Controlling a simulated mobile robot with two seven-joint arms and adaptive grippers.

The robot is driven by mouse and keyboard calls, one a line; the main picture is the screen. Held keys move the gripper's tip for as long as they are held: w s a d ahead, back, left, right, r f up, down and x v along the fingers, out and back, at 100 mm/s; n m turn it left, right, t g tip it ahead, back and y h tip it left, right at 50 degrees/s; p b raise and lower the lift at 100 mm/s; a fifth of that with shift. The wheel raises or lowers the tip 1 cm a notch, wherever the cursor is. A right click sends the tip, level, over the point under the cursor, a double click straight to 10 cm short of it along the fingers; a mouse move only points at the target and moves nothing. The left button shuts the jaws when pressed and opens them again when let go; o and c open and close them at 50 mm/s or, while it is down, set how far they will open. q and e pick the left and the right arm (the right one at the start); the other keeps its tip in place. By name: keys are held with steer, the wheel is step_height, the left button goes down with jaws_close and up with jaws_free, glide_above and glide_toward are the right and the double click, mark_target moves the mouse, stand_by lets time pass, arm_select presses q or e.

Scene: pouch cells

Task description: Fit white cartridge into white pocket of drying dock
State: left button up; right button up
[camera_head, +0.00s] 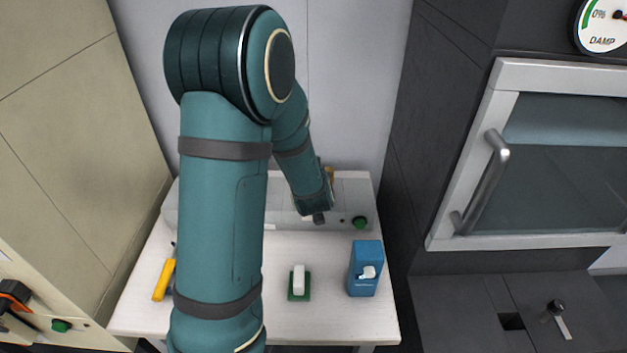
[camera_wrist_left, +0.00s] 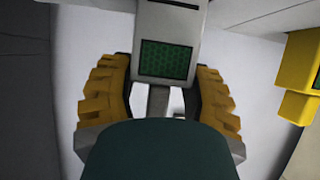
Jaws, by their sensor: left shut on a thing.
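In the left wrist view my left gripper (camera_wrist_left: 160,98) has its ridged orange fingers closed around the grey stem of a white cartridge (camera_wrist_left: 166,18) with a green mesh window. The cartridge sticks out beyond the fingers. In the head view my teal left arm reaches over the table, and its wrist hides the cartridge and most of the gripper. A long pale grey unit (camera_head: 350,190), which looks like the drying dock, stands at the table's back. The white pocket cannot be made out, nor whether the cartridge touches it. My right gripper is not in view.
A yellow block (camera_wrist_left: 300,62) is at the right of the wrist view. On the white table (camera_head: 335,322) are a yellow piece (camera_head: 163,280), a white piece on a green base (camera_head: 299,279) and a blue box (camera_head: 358,284). A dark wall and glazed cabinet (camera_head: 560,150) stand right.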

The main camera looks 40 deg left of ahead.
arm_select(q)
steer(key=shift+f, duration=0.25)
steer(key=shift+f, duration=0.2)
steer(key=o, duration=1.3)
